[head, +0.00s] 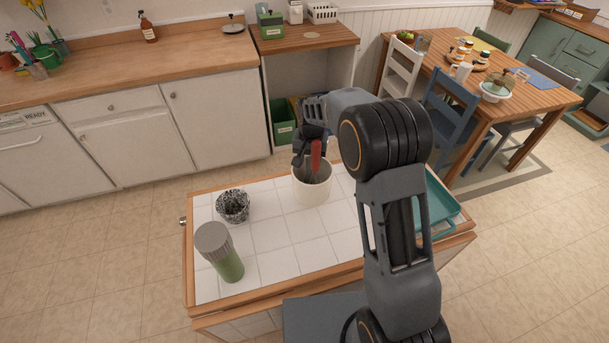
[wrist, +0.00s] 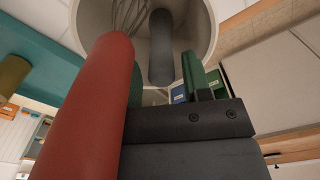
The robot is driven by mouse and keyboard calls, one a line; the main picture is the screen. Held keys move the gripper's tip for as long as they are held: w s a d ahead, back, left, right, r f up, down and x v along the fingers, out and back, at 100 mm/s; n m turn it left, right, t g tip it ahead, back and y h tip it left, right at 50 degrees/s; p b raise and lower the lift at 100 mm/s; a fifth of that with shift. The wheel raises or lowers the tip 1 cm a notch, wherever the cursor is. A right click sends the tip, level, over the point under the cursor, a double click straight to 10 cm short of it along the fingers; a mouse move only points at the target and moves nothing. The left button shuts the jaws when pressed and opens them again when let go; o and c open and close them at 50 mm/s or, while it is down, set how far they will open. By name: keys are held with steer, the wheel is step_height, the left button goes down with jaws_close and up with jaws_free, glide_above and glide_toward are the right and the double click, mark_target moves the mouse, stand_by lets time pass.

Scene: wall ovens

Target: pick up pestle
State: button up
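A white crock (head: 311,190) stands on the tiled cart top; its inside and rim fill the top of the wrist view (wrist: 205,25). In it are a whisk with a red handle (head: 316,156) and a dark grey rod (wrist: 161,48), which looks like the pestle. The red handle (wrist: 90,105) looms close on the left of the wrist view. My gripper (head: 305,150) is over the crock's mouth, beside the red handle. In the wrist view its green-padded fingers (wrist: 162,82) are apart, with the grey rod showing between and beyond them. Contact cannot be told.
On the cart (head: 286,228), a black-and-white speckled bowl (head: 233,207) and a green bottle with a grey lid (head: 225,262) stand left of the crock. A teal tray (head: 436,205) lies at the right, partly behind my arm. The tiles between bottle and crock are clear.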

steer(key=c, duration=0.7)
steer(key=shift+c, duration=0.2)
